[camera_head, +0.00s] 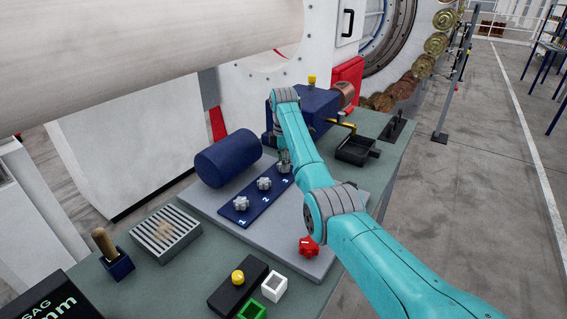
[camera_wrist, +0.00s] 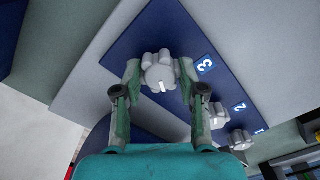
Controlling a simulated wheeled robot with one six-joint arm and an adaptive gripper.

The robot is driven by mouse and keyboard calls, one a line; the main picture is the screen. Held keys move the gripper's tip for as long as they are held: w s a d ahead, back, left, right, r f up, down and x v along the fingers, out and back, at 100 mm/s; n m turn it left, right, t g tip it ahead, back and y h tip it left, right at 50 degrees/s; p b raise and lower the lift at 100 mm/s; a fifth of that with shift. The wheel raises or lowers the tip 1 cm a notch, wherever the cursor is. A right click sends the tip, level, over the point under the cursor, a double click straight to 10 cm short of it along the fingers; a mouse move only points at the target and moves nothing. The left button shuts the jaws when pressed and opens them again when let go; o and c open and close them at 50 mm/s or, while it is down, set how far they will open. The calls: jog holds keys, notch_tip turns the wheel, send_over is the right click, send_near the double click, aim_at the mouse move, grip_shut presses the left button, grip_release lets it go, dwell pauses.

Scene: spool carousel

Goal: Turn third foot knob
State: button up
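A dark blue plate (camera_wrist: 205,35) carries three grey lobed knobs in a row, marked 1, 2 and 3. Knob 3 (camera_wrist: 160,72) has a white index mark and lies between the two fingertips of my gripper (camera_wrist: 159,75) in the wrist view. The fingers stand on either side of it and look slightly apart from it; contact is hard to tell. Knob 2 (camera_head: 264,184) and knob 1 (camera_head: 241,203) are free. In the head view my gripper (camera_head: 284,163) points down at the plate's far end and mostly hides knob 3.
A blue cylinder (camera_head: 228,158) lies just left of the plate. A red knob (camera_head: 309,246) stands near the bench's front edge. A black tray (camera_head: 357,150) is at the right, and a slotted grey block (camera_head: 165,234) at the left.

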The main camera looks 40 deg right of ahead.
jog(key=shift+o, duration=0.8)
notch_tip(320, 180, up, 8)
jog(key=shift+f, duration=0.2)
jog(key=shift+s+f, duration=0.1)
